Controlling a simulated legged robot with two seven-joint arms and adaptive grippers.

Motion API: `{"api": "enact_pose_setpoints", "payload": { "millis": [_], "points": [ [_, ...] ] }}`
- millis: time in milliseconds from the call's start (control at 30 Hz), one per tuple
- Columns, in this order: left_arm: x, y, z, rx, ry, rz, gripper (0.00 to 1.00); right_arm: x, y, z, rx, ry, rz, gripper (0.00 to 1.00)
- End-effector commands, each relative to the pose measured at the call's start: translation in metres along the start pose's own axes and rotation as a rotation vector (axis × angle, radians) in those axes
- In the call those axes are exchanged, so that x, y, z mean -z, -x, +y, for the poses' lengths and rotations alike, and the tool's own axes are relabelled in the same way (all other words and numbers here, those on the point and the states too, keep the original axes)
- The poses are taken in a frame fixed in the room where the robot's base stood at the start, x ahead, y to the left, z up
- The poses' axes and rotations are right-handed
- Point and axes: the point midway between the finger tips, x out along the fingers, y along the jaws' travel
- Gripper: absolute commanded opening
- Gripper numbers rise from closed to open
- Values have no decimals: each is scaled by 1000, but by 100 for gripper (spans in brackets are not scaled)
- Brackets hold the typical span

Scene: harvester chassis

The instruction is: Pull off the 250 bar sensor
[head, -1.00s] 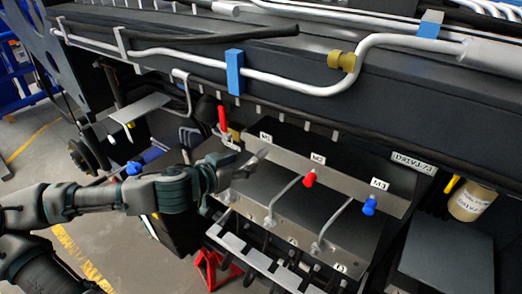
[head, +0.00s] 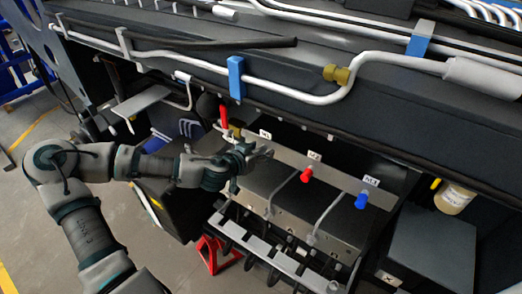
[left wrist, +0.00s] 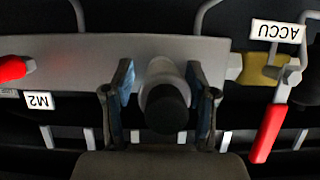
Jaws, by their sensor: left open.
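A round grey sensor with a black end (left wrist: 165,105) stands at the grey plate, in the place labelled M1 (head: 265,134); no 250 bar marking is readable on it. My left gripper (left wrist: 161,88) is open, with one finger on each side of this sensor. I cannot tell whether the fingers touch it. In the head view my left gripper (head: 260,152) covers the sensor. A red-capped fitting (head: 306,176) sits by the M2 label (head: 314,156), and a blue-capped one (head: 361,201) by the M3 label (head: 371,181). My right gripper is not in view.
A red valve handle (left wrist: 269,132) by the ACCU label (left wrist: 276,31) stands close beside the gripper. White pipes (head: 180,55) run along the dark beam above. A bottle (head: 453,198) stands at the right. A red stand (head: 214,254) is on the floor.

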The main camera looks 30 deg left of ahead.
Motion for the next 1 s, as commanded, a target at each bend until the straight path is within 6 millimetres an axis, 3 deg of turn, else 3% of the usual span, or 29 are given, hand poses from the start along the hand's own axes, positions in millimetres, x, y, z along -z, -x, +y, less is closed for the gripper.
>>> {"api": "enact_pose_setpoints", "payload": {
  "millis": [367,600,667,700,800,1000],
  "points": [
    [1,-6,3,-2,-1,0,57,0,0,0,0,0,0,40],
    [1,-6,3,-2,-2,-1,0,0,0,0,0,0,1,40],
    [1,-6,3,-2,-2,0,0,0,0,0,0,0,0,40],
    [1,-6,3,-3,-2,0,22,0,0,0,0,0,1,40],
    [0,-6,2,-4,-2,0,0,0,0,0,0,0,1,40],
    [0,-6,1,-2,-1,0,0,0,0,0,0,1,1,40]
  ]
}}
